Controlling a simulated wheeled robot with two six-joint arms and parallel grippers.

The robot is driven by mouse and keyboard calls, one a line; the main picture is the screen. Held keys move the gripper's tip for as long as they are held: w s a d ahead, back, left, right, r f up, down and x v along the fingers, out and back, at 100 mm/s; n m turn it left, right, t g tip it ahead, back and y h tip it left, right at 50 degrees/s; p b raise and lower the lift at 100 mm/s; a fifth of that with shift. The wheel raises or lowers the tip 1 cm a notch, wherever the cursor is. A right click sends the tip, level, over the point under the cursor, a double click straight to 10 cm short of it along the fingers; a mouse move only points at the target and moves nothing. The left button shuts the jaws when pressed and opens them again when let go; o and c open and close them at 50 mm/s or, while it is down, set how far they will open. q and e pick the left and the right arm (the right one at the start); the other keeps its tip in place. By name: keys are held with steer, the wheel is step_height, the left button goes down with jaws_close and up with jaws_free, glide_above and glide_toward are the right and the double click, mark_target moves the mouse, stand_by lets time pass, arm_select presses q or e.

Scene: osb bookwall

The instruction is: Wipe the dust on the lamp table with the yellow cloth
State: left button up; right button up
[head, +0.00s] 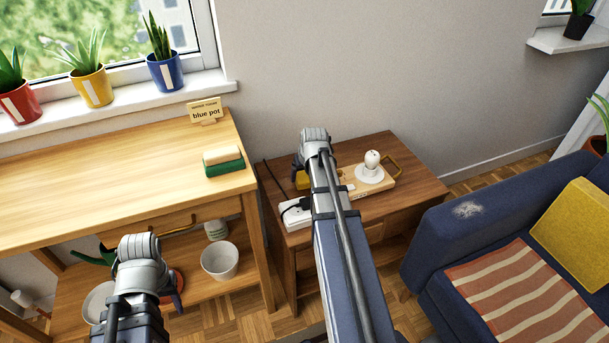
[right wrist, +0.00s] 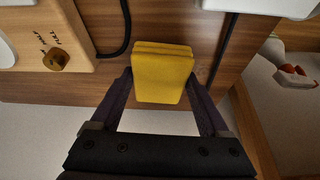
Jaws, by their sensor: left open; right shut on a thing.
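The yellow cloth (head: 303,180) shows at the left edge of my right arm, over the back left of the brown lamp table (head: 410,170). In the right wrist view my right gripper (right wrist: 160,82) is shut on the folded yellow cloth (right wrist: 162,75), at or just above the wooden top; contact is unclear. My right arm hides part of the table, and I cannot make out dust on it. My left gripper is open, its fingers mostly hidden below its wrist (head: 140,265), in front of the workbench.
On the lamp table stand a white bulb lamp (head: 371,168) on a wooden board (head: 378,188), and a white power strip (head: 297,215) with black cables. The workbench (head: 110,170) holds a green-and-cream sponge (head: 223,161). A blue sofa (head: 440,230) with a whitish patch stands at right.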

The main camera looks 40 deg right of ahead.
steer(key=shift+r+p, duration=1.95)
steer(key=shift+r, duration=0.35)
steer(key=shift+r, duration=0.1)
step_height(320, 180, up, 3)
steer(key=p, duration=0.3)
